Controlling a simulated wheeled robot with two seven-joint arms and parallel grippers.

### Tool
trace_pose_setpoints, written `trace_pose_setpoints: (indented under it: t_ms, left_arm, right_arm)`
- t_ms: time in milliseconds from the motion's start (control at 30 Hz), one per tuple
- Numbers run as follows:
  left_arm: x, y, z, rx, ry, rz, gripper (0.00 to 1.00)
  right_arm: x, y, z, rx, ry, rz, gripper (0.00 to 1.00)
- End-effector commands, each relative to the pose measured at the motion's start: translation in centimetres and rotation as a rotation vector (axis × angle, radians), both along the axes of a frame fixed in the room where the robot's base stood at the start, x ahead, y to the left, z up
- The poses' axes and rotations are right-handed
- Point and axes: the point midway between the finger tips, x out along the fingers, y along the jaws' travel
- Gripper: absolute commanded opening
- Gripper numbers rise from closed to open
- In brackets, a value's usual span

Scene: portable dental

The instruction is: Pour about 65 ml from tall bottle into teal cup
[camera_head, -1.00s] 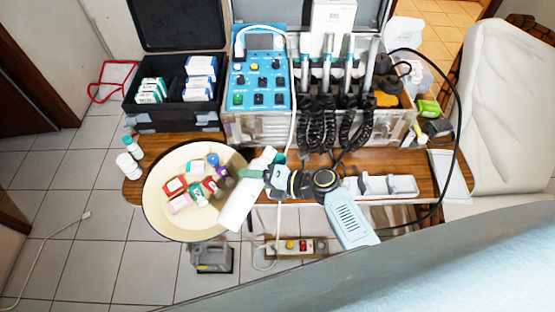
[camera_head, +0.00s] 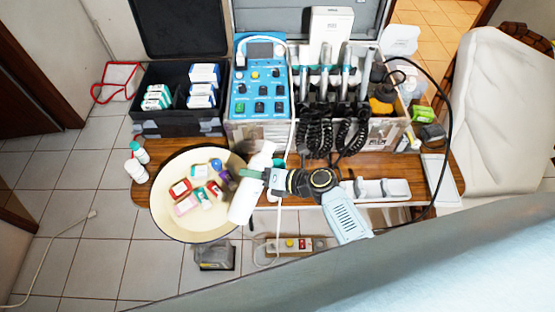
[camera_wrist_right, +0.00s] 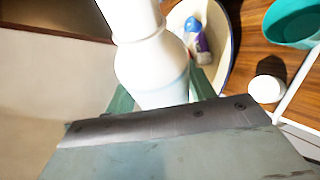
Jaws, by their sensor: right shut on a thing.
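The tall bottle (camera_head: 242,204) is white. It leans in the head view, its narrower end toward the equipment case, and overlaps the right edge of the cream tray. My right gripper (camera_head: 262,178) is shut around the bottle. The right wrist view shows the bottle (camera_wrist_right: 158,66) between the green fingers (camera_wrist_right: 160,98), its narrow part toward the top. The teal cup (camera_wrist_right: 293,24) stands open on the wooden table in that view, right of the bottle and apart from it. In the head view the cup is mostly hidden near my right gripper. My left gripper is out of view.
The round cream tray (camera_head: 172,222) holds several small boxes and bottles. A blue control unit (camera_head: 260,82) and handpieces with coiled cords stand behind. A white holder (camera_head: 382,190) lies right. Two small white bottles (camera_head: 135,170) stand left. A small white round thing (camera_wrist_right: 267,89) is near the cup.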

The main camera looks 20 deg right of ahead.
Motion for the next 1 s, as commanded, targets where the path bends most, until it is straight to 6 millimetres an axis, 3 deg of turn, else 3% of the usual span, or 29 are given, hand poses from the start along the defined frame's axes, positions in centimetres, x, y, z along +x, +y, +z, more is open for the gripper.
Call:
trace_pose_setpoints:
  t_ms: [133,433,1000]
  left_arm:
    - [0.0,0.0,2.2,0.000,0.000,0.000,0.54]
    - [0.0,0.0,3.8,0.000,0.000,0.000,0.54]
    - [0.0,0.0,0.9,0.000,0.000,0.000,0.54]
  right_arm:
    - [0.5,-0.6,1.7,-0.103,-0.093,-0.001,0.25]
    - [0.6,-0.7,3.1,-0.327,-0.298,0.001,0.25]
    - [0.4,-0.5,3.1,-0.680,-0.616,0.005,0.25]
